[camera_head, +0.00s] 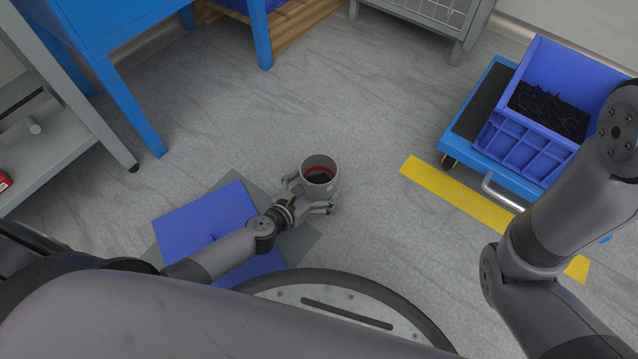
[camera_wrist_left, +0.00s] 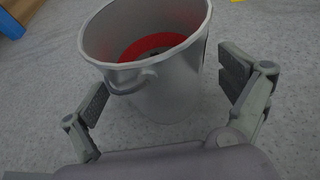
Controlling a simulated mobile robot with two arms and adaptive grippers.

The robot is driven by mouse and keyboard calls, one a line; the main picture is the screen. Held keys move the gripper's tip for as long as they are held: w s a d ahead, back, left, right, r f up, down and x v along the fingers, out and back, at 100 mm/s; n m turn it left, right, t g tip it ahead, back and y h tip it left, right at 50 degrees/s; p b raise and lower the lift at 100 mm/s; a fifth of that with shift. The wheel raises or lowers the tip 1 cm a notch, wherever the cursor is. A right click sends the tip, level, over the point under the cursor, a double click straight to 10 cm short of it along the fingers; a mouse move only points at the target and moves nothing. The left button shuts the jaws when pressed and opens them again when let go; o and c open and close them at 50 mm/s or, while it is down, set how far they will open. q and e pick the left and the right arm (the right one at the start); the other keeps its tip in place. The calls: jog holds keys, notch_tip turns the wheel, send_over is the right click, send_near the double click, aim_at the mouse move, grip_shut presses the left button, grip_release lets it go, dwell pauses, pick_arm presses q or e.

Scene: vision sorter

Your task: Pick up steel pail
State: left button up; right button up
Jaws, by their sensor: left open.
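The steel pail (camera_head: 333,164) stands upright on the grey floor near the middle of the head view. It is a light metal pail with a red ring and something dark inside. My left gripper (camera_head: 311,195) is open, with its fingers on either side of the pail's near part. In the left wrist view the pail (camera_wrist_left: 165,95) fills the upper middle, with a small handle lug facing me. The open left gripper (camera_wrist_left: 165,100) has one finger to each side, with a visible gap on the left. My right arm shows at the right, but its gripper is out of view.
A blue panel (camera_head: 205,215) lies on a grey mat (camera_head: 303,243) under my left arm. A blue cart (camera_head: 467,128) with a blue bin (camera_head: 575,75) of dark pieces stands at the right, beside yellow floor tape (camera_head: 455,192). A blue table (camera_head: 110,25) stands upper left. Floor beyond the pail is clear.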

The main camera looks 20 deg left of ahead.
pick_arm(q)
jog(key=shift+x, duration=1.15)
jog(key=c, duration=1.8)
jog(key=shift+c, duration=0.4)
